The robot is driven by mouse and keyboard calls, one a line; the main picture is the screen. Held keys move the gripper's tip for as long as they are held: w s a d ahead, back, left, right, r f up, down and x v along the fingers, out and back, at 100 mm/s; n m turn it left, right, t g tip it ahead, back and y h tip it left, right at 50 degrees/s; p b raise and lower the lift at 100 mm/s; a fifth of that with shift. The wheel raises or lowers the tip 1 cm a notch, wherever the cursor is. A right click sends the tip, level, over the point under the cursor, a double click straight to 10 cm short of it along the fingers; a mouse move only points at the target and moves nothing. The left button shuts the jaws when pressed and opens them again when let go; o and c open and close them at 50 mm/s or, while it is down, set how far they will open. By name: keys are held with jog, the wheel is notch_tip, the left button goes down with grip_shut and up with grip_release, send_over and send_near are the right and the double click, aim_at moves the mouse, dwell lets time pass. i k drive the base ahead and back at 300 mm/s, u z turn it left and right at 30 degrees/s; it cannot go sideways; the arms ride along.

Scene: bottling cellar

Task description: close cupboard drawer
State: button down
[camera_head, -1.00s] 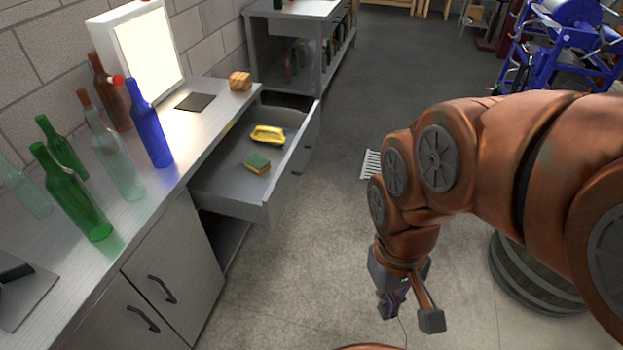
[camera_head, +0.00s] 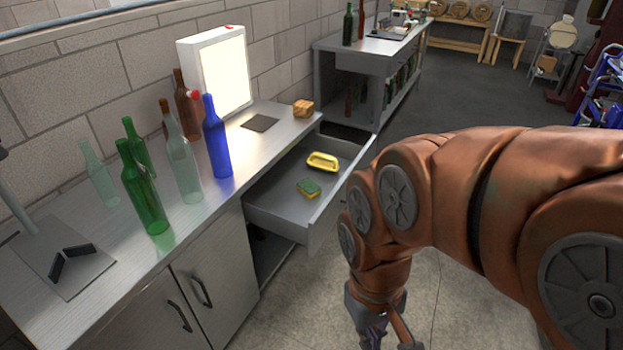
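The cupboard drawer (camera_head: 268,215) is pulled well out of the grey cupboard (camera_head: 217,262) below the counter. Inside it lie a green and yellow sponge (camera_head: 309,188) and a yellow dish-like item (camera_head: 322,161).
Several bottles, among them a blue bottle (camera_head: 217,140) and a green bottle (camera_head: 143,190), stand on the counter (camera_head: 95,290) near a bright light panel (camera_head: 222,75). A second bench (camera_head: 345,60) stands behind. Bare floor (camera_head: 300,315) lies in front of the cupboard.

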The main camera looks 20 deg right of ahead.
aim_at(274, 204)
jog(key=u, duration=0.15)
jog(key=i, duration=1.15)
jog(key=z, duration=0.4)
